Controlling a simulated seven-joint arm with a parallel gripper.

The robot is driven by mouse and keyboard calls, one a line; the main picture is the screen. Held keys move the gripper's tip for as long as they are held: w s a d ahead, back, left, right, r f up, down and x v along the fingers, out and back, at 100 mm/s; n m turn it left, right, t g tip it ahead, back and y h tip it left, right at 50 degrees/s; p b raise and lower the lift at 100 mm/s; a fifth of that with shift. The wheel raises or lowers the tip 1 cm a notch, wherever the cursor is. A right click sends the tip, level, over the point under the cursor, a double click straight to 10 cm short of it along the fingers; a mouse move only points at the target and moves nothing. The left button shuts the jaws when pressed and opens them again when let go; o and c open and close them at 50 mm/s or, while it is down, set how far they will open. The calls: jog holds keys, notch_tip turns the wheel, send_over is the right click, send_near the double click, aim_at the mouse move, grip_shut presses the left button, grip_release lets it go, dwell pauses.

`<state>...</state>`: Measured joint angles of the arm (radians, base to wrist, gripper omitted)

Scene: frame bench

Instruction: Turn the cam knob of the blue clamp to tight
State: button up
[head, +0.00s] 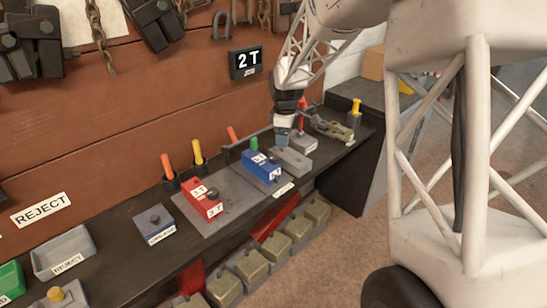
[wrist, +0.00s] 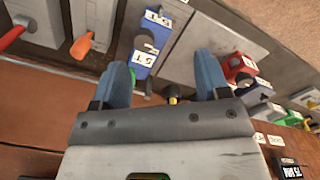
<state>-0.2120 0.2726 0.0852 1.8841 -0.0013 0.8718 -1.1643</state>
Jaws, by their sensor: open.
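The blue clamp (head: 260,168) sits on the bench with white labels and a small dark cam knob (head: 274,160); a green part stands behind it. In the wrist view the blue clamp (wrist: 154,32) lies ahead of the fingers, its dark knob (wrist: 146,43) between two white labels. My gripper (head: 281,137) is above and just behind the clamp, to its right in the head view. In the wrist view my gripper (wrist: 162,68) has its two blue fingers spread wide with nothing between them. The fingers look apart from the knob. I cannot read which way the knob is turned.
A red clamp (head: 200,197) stands to the left on a grey plate (head: 234,193). A grey block (head: 292,162) is right of the blue clamp. Orange and yellow (head: 197,151) handles stand along the wall.

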jog(key=n, duration=0.2)
send_over(273, 156)
notch_tip(273, 156, down, 6)
jog(key=shift+s+d+r, duration=0.1)
jog(key=shift+s+r, duration=0.05)
jog(key=shift+r, duration=0.05)
jog(key=shift+f, duration=3.9)
jog(key=shift+c, duration=0.5)
jog(key=c, duration=0.8)
jog(key=shift+c, duration=0.2)
